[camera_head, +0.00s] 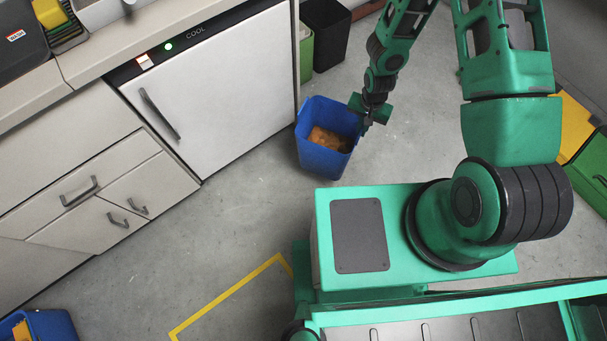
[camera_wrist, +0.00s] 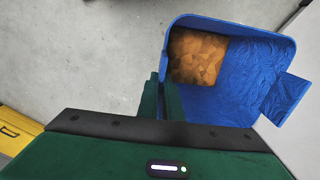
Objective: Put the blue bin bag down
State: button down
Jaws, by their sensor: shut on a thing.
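The blue bin bag looks like an open-topped blue bin (camera_head: 312,156) beside the white cabinet front. A crumpled orange-brown thing (camera_head: 330,139) lies inside it. My gripper (camera_head: 369,118) is at its right rim in the head view and is shut on that rim. In the wrist view the blue bin (camera_wrist: 255,75) fills the upper right, with my gripper's green fingers (camera_wrist: 162,98) at its near left edge. The bin looks roughly upright. I cannot tell whether its base touches the floor.
A white COOL cabinet (camera_head: 215,85) stands left of the bin. A black bin (camera_head: 326,32) and a green bin (camera_head: 305,52) stand behind. Another blue bin (camera_head: 45,326) is at lower left. Yellow tape (camera_head: 225,298) marks the floor. Bare floor (camera_head: 235,215) lies in front.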

aim_at(321, 147)
jog(key=s+a+f+m, duration=0.4)
jog(key=s+f+m, duration=0.2)
jog(key=s, duration=0.3)
jog(key=w+a+f, duration=0.1)
jog(key=a+f, duration=0.1)
jog(key=a, duration=0.1)
jog(key=w+a+f, duration=0.2)
jog(key=a+f, duration=0.1)
jog(key=w+a+f, duration=0.2)
jog(key=a, duration=0.2)
jog(key=shift+w+a+f, duration=0.1)
jog(key=shift+w+f, duration=0.05)
jog(key=shift+w, duration=0.05)
jog(key=shift+f, duration=2)
jog(key=c, duration=2)
grip_release()
jog(key=shift+f, duration=0.1)
jog(key=shift+o, duration=0.3)
notch_tip(321, 147, up, 12)
jog(key=shift+r, duration=0.15)
